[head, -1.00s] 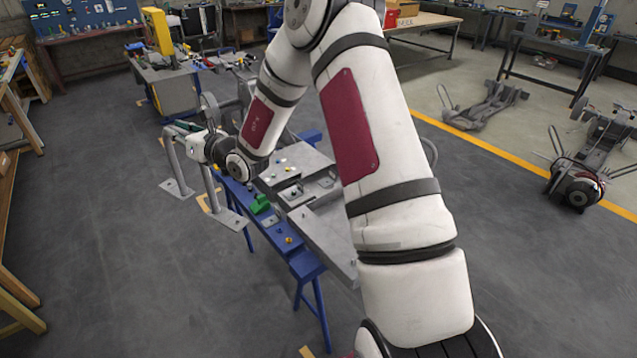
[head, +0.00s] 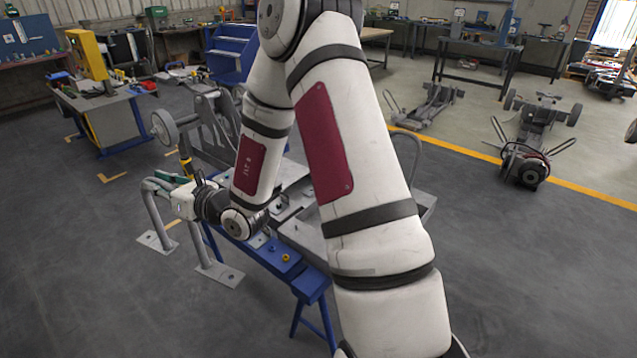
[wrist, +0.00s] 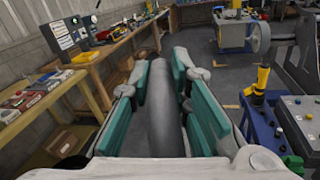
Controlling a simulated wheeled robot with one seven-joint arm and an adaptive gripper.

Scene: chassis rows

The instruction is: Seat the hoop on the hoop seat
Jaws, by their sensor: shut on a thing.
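The hoop (head: 156,214) is a grey bent tube with two legs ending in flat foot plates. My gripper (head: 164,187) is shut on its top bar, left of the blue stand. The legs hang down roughly upright; I cannot tell whether the plates touch the floor. In the wrist view the hoop's grey tube (wrist: 165,105) lies between the teal pads of my gripper (wrist: 170,90). I cannot make out the hoop seat; my arm covers much of the grey chassis (head: 305,240) on the blue stand.
The blue stand (head: 262,258) carries small fittings. A yellow-topped tool (wrist: 260,85) stands on it, beside a grey wheel (head: 165,127). A workbench with a yellow post (head: 90,57) is at back left. Other chassis (head: 538,135) stand at right. The floor at left is open.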

